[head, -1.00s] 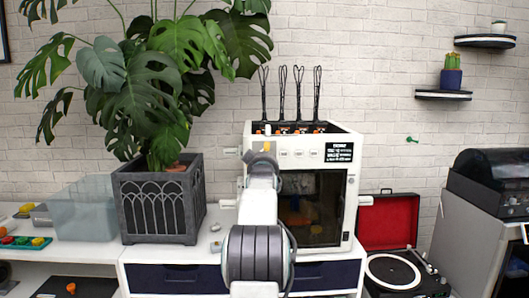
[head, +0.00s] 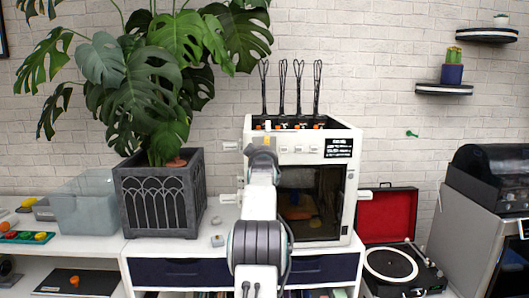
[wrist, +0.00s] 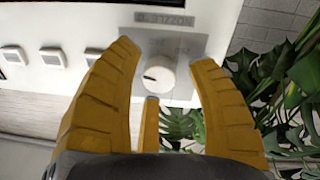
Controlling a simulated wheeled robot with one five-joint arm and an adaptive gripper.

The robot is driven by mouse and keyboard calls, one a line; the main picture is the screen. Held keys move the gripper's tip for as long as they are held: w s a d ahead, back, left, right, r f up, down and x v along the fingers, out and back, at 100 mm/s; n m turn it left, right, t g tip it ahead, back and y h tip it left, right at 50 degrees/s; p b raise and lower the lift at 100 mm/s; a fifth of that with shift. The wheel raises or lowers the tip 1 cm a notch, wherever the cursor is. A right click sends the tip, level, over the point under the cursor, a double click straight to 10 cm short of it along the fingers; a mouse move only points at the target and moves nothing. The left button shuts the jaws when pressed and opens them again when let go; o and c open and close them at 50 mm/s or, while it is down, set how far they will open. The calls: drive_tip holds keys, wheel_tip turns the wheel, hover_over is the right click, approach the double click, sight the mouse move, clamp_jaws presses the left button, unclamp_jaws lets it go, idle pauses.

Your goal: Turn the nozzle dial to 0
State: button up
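The nozzle dial (wrist: 160,74) is a round white knob with a short dark mark, on a grey plate labelled NOZZLE, which appears upside down in the wrist view. The mark points to the left in that view; no scale digits are readable. I cannot tell whether the tips touch the panel. In the head view my gripper (head: 266,142) is at the upper left front of the white printer (head: 342,134), and my arm hides the dial.
Several square white buttons (wrist: 53,58) sit beside the dial on the panel. A potted plant (head: 160,195) stands close to the printer's left. A red-lidded record player (head: 387,222) is to the right. Small light objects (head: 217,240) lie on the cabinet top.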

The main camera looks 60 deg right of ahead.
clamp_jaws()
idle(0.3)
drive_tip(key=shift+n+b, duration=0.65)
drive_tip(key=shift+n, duration=1.65)
drive_tip(key=shift+o, duration=0.8)
unclamp_jaws()
drive_tip(key=shift+a, duration=0.1)
